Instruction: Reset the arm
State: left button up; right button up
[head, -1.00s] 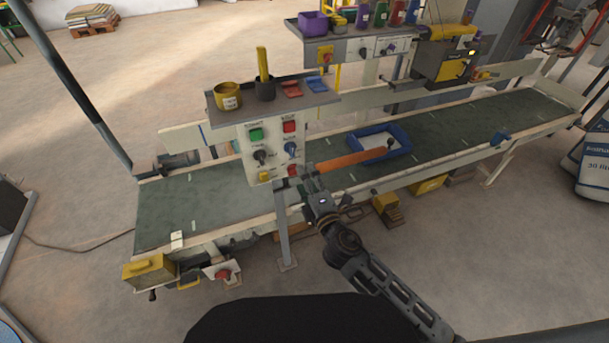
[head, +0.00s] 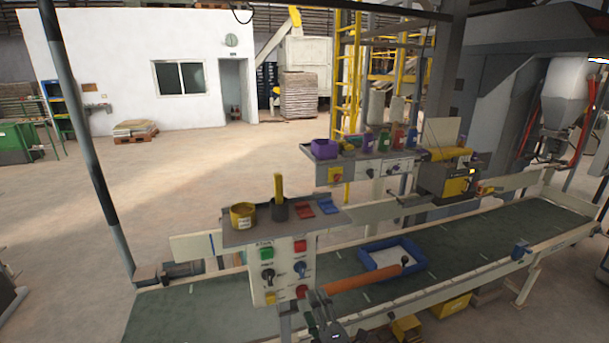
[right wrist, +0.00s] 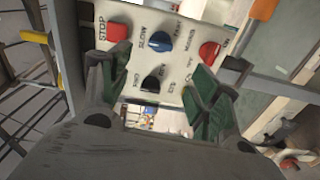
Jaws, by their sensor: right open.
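My right gripper (head: 309,300) is in front of the lower right part of the control panel (head: 262,268), at the bottom of the head view. In the right wrist view its two green-padded fingers (right wrist: 158,98) are spread apart with nothing between them. Beyond them the panel shows a red stop button (right wrist: 117,31), a blue knob (right wrist: 159,41), a red knob (right wrist: 209,51) and a black knob (right wrist: 153,80). I cannot tell whether a finger touches the panel. My left gripper is not in view.
An orange bar (head: 358,279) reaches out just right of my gripper, over the conveyor belt (head: 470,243). A blue tray (head: 427,262) sits on the belt. A shelf (head: 300,222) above the panel holds a yellow cup (head: 243,216). Open floor (head: 190,175) lies behind the conveyor.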

jog(key=d+f+m+g+h, duration=0.1)
jog(key=d+f+m+g, duration=0.15)
jog(key=f, duration=0.95)
jog(key=d+f+m+g+h, duration=0.15)
jog(key=d+f+m, duration=0.25)
jog(key=f, duration=0.9)
jog(key=s+d+f+m+g+h, duration=0.1)
jog(key=s+d+f+m+g, duration=0.2)
jog(key=d+f, duration=0.5)
jog(key=s+d+f+m+g+h, duration=0.1)
jog(key=s+d+f+m+g, duration=0.15)
jog(key=s+f, duration=0.65)
jog(key=s+d+f+m+g+h, duration=0.1)
jog(key=s+d+f+m, duration=0.15)
jog(key=s+f, duration=0.35)
jog(key=s+d+f+m+g, duration=0.1)
jog(key=s+d+f, duration=0.3)
jog(key=s+f, duration=0.15)
jog(key=s+d+f+m+g+h, duration=0.1)
jog(key=s+d+f+g, duration=0.15)
jog(key=s+f, duration=0.4)
jog(key=s+a+f+m+g, duration=0.1)
jog(key=s+f, duration=0.1)
jog(key=s, duration=0.6)
jog(key=s+a+f+m+g, duration=0.1)
jog(key=s+f, duration=0.1)
jog(key=s, duration=0.6)
jog(key=shift+s+a+f+y, duration=0.15)
jog(key=shift+s+a+y, duration=0.05)
jog(key=shift+a+y, duration=0.2)
